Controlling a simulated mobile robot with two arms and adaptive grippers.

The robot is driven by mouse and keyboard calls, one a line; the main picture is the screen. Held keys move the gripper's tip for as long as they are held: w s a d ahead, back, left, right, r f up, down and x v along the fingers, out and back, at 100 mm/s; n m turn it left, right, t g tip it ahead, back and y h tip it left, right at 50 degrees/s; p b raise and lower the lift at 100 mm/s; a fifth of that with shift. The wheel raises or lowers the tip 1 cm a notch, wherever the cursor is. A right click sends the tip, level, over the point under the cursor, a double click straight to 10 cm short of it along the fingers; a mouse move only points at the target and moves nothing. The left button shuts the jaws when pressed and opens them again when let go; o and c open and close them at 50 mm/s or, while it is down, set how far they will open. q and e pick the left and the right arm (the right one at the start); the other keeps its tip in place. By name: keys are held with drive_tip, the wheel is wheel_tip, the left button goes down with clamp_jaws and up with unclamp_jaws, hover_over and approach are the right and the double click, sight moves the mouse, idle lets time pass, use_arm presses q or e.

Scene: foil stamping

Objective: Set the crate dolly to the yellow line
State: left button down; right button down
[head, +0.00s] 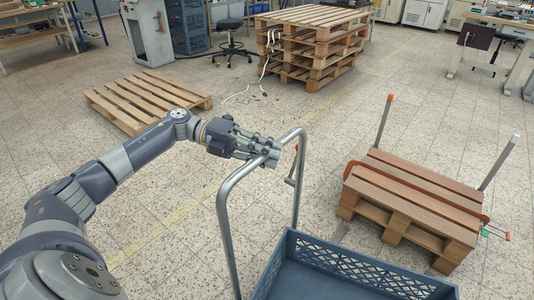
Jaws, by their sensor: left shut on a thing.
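The crate dolly shows at the bottom centre as a blue plastic crate (345,268) with a bent grey metal push handle (230,238) on its left side. The crate's lower part and any wheels are cut off or hidden. My left gripper (270,155) is shut on the top bar of the handle. The faded yellow line (178,214) runs diagonally across the floor from lower left to upper right. It passes behind the handle. My right gripper is out of view.
A single pallet (148,100) lies at left, and a taller pallet stack (312,45) stands behind.

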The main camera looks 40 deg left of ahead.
use_arm(q)
drive_tip(key=shift+s+f, duration=0.2)
drive_tip(key=c, duration=1.5)
unclamp_jaws()
drive_tip(key=shift+o, duration=0.3)
drive_tip(key=shift+s+r, duration=0.1)
drive_tip(key=shift+a+r, duration=0.1)
drive_tip(key=shift+a, duration=0.15)
drive_tip(key=v, duration=1.1)
drive_tip(key=shift+a, duration=0.25)
drive_tip(key=shift+s+r, duration=0.1)
